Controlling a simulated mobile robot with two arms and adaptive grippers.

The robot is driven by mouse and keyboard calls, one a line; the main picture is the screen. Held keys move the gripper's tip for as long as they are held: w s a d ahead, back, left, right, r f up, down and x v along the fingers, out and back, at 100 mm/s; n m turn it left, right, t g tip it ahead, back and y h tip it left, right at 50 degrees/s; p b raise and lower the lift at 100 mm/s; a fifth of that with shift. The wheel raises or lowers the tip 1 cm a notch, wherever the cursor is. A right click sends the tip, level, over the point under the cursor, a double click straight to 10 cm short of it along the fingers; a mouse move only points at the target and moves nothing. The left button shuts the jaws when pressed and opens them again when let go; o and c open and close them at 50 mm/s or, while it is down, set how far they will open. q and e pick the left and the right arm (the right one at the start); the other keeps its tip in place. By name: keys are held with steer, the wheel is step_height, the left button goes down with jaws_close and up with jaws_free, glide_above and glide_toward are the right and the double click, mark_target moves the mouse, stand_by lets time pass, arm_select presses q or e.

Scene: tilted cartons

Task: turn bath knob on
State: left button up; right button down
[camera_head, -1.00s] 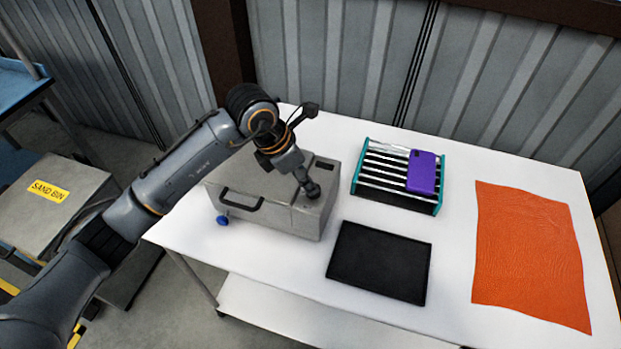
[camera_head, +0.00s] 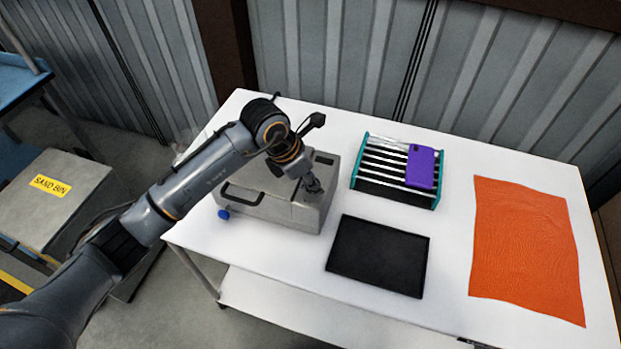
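The bath is a grey box (camera_head: 262,208) on the white table, with a dark handle (camera_head: 240,195) on its front. A round blue knob (camera_head: 223,214) sticks out low at its front left corner. My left gripper (camera_head: 315,190) points down over the right end of the box, well to the right of the blue knob. Its fingers are small and dark here, so I cannot tell whether they are open or touch the box. My arm hides part of the box's top and back. My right gripper is not in view.
A teal-sided rack (camera_head: 363,152) with a purple phone-like object (camera_head: 422,168) stands right of the bath. A black tray (camera_head: 378,257) lies in front of it, and an orange cloth (camera_head: 525,250) lies at the right. White table (camera_head: 455,235) shows bare between them. A sand bin (camera_head: 50,195) stands left.

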arm_select(q)
steer(key=shift+f+b, duration=0.15)
steer(key=shift+b, duration=0.3)
steer(key=m+g+b, duration=0.1)
steer(key=m+b, duration=0.2)
steer(key=b, duration=0.1)
steer(key=m+g+b, duration=0.1)
steer(key=m+b, duration=0.2)
steer(key=b, duration=0.2)
steer(key=m+g+b, duration=0.1)
steer(key=m+b, duration=0.3)
steer(key=b, duration=0.1)
steer(key=shift+w+g, duration=0.3)
steer(key=shift+g, duration=0.1)
steer(key=m+b, duration=0.2)
steer(key=shift+m+g, duration=0.4)
steer(key=shift+w+d+m+g+y+b, duration=0.1)
steer(key=shift+m+g+y+b, duration=0.5)
steer(key=shift+m, duration=1.1)
steer(key=o, duration=0.9)
steer(key=shift+r, duration=0.2)
